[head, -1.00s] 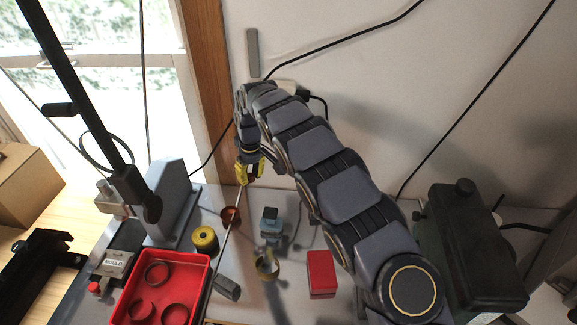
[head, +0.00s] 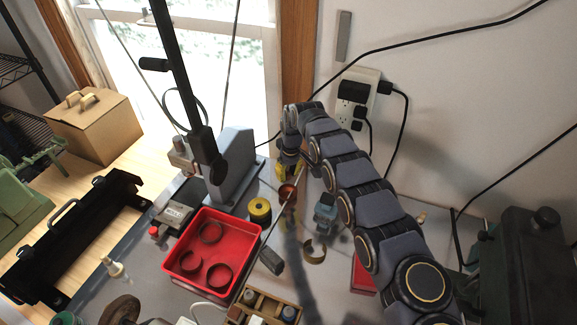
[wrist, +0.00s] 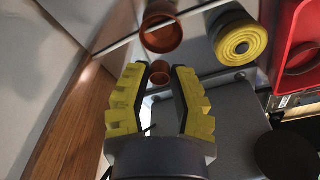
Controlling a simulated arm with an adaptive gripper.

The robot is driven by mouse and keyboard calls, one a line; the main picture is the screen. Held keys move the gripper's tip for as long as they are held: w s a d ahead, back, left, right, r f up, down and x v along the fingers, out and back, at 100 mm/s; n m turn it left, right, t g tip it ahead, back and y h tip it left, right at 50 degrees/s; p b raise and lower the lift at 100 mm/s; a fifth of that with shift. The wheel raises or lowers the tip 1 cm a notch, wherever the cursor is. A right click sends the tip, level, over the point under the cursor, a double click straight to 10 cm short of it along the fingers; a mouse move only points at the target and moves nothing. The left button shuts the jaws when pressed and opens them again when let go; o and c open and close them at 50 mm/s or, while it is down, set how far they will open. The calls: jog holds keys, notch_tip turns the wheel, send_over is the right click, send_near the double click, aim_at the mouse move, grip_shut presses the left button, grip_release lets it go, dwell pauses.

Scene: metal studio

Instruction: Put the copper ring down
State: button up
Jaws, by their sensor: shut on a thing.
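My gripper (wrist: 160,70) has yellow fingers. They are closed on a small copper ring (wrist: 160,73), which shows between the fingertips in the wrist view. In the head view my gripper (head: 287,174) is low over the bench, just behind a larger copper-coloured round piece (head: 287,192), and the held ring cannot be made out. That larger piece stands on the bench and also shows just beyond the fingertips in the wrist view (wrist: 161,36). Whether the held ring touches the bench cannot be told.
A yellow spool (head: 260,210) stands left of the larger copper piece. A red tray (head: 185,262) with rings in it is front left. A grey press (head: 231,165) stands left of my gripper.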

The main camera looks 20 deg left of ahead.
aim_at(287, 194)
jog(key=shift+f, duration=2.55)
jog(key=o, duration=0.8)
notch_tip(287, 194, up, 7)
